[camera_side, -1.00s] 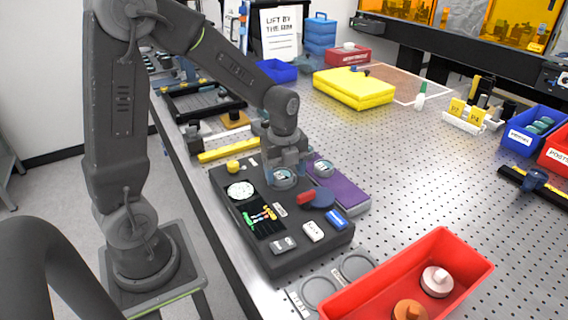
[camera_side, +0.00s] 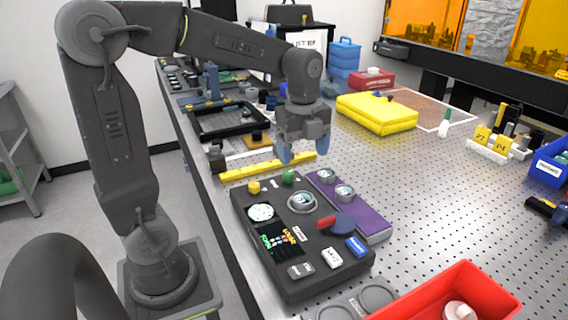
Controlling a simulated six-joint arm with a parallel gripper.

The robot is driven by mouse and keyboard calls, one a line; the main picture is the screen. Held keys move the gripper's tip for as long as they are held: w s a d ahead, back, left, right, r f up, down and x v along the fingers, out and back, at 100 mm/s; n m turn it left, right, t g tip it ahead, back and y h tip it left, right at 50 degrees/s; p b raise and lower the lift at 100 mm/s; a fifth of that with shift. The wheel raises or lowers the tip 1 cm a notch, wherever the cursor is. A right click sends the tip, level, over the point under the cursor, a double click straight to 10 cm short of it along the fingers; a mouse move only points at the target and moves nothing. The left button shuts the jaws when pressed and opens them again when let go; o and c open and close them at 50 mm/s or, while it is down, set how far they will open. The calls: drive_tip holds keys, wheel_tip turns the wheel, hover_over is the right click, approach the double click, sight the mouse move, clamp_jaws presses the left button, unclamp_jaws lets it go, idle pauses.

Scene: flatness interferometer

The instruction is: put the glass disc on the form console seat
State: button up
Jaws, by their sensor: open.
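The black form console (camera_side: 287,278) stands on the perforated bench. Near its top is a round seat with a pale, glassy, metal-rimmed disc (camera_side: 302,202) that looks seated flat in it; any small tilt cannot be told. Two similar round pieces, one farther back (camera_side: 326,176) and one nearer (camera_side: 345,192), sit on the purple block (camera_side: 372,226) right of the console. My gripper (camera_side: 302,154) is open and empty, pointing down, above and behind the seated disc and clear of it.
The console also carries a white dial (camera_side: 261,212), a yellow knob (camera_side: 254,187), a green knob (camera_side: 289,176) and a red-and-blue lever (camera_side: 338,223). A yellow bar (camera_side: 243,172) lies behind it. A red bin (camera_side: 450,292) is in front.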

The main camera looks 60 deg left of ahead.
drive_tip(key=s+d+n+t, duration=0.2)
drive_tip(key=s+d+n, duration=0.2)
drive_tip(key=n, duration=0.5)
drive_tip(key=s+d+n+t, duration=0.3)
drive_tip(key=s+d+n, duration=0.1)
drive_tip(key=s+n, duration=0.4)
drive_tip(key=shift+s+r+n, duration=0.15)
drive_tip(key=shift+r+n, duration=0.3)
drive_tip(key=shift+n, duration=0.35)
